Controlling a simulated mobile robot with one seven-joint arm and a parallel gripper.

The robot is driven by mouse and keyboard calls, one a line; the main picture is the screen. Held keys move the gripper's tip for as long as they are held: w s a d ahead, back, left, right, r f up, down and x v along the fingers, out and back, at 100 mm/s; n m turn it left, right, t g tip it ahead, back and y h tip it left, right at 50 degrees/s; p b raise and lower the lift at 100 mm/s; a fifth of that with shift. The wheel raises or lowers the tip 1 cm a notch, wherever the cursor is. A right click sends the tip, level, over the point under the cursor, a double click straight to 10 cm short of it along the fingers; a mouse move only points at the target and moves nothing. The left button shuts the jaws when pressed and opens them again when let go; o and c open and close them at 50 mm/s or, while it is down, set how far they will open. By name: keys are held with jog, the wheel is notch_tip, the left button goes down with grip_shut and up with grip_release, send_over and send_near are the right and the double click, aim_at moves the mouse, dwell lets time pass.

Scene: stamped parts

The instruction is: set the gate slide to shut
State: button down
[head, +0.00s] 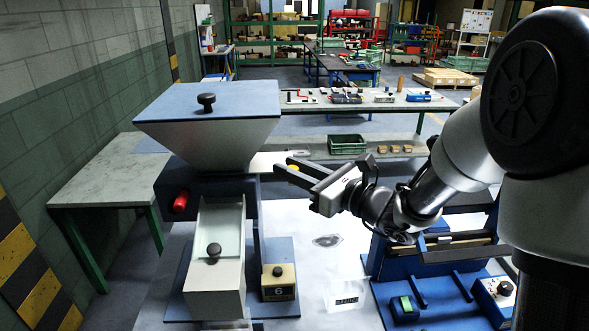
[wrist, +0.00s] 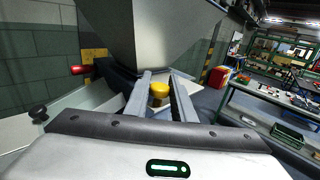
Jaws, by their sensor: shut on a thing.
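The hopper (head: 210,133) is a grey funnel with a blue lid at the left of the head view. It fills the top of the wrist view (wrist: 150,35). A pale flat plate (head: 262,161), apparently the gate slide, sticks out to the right from under the hopper. A yellow knob (head: 293,168), apparently its handle, shows at my gripper (head: 284,165). In the wrist view the yellow knob (wrist: 160,91) sits between the two fingers, which are shut on it. The fingers hide part of the slide. I cannot read any slide position mark.
A red handle (head: 180,201) and a lidded chute (head: 215,270) are below the hopper. A small box with a black knob (head: 278,281) stands right of the chute. A blue fixture (head: 435,260) is at right. A green crate (head: 347,144) sits on the bench behind.

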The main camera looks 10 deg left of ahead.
jog(key=a+b, duration=0.1)
jog(key=a, duration=0.1)
jog(key=s+a+b, duration=0.1)
jog(key=a, duration=0.1)
jog(key=shift+s+a+f, duration=0.1)
jog(key=shift+s+a, duration=0.05)
jog(key=shift+a, duration=0.25)
jog(key=c, duration=1.5)
grip_release()
jog(key=shift+a, duration=0.15)
jog(key=shift+c, duration=0.2)
send_near(269, 170)
jog(key=s+d+r, duration=0.2)
jog(key=s+d, duration=0.5)
jog(key=s, duration=0.1)
jog(key=shift+s+d+r+b, duration=0.25)
jog(key=shift+d+r+b, duration=0.05)
jog(key=shift+r+b, duration=0.1)
